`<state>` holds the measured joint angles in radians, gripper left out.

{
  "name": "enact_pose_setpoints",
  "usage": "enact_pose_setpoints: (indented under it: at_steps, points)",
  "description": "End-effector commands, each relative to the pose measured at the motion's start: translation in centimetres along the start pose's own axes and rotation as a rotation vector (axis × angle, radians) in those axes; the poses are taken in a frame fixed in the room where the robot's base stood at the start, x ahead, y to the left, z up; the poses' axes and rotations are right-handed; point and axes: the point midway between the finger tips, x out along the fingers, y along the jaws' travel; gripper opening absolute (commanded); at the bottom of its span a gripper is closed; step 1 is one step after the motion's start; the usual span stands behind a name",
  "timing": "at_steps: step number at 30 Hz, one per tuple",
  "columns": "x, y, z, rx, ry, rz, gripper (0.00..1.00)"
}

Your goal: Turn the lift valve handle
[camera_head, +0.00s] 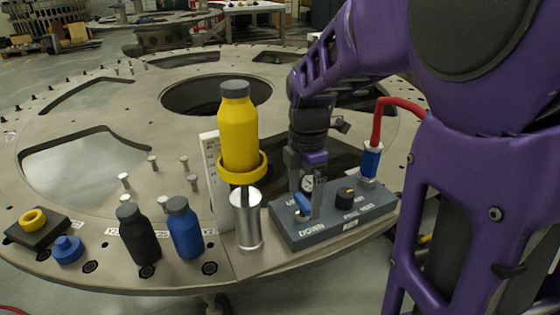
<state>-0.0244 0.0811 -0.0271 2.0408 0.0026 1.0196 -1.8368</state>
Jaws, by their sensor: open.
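The grey control box (345,222) sits on the turret plate at right of centre, with "DOWN" lettered on its front left. The lift valve handle looks to be the small blue lever (302,203) on the left part of the box top. My gripper (308,203) points down at this lever, its fingers open. One finger stands just right of the lever and partly covers it. I cannot tell whether they touch. A black knob (345,195) sits right of the gripper.
A yellow bottle (239,135) stands in a yellow ring holder beside my gripper, above a silver cylinder (248,220). A red hose with a blue fitting (371,160) rises at the box's right. Black (138,235) and blue (185,230) bottles stand left. The plate (75,180) has large cutouts.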

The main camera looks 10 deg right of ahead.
Motion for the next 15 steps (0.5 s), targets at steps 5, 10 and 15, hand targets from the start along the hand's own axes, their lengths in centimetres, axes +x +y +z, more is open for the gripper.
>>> enact_pose_setpoints:
  at_steps: [5, 10, 15]
  points:
    - [0.45, 0.01, 0.00, 0.000, 0.000, 0.000, 1.00]
    - [0.43, 0.01, -0.01, 0.000, 0.000, 0.000, 1.00]
    - [0.42, 0.00, -0.01, 0.000, 0.000, 0.000, 0.69]
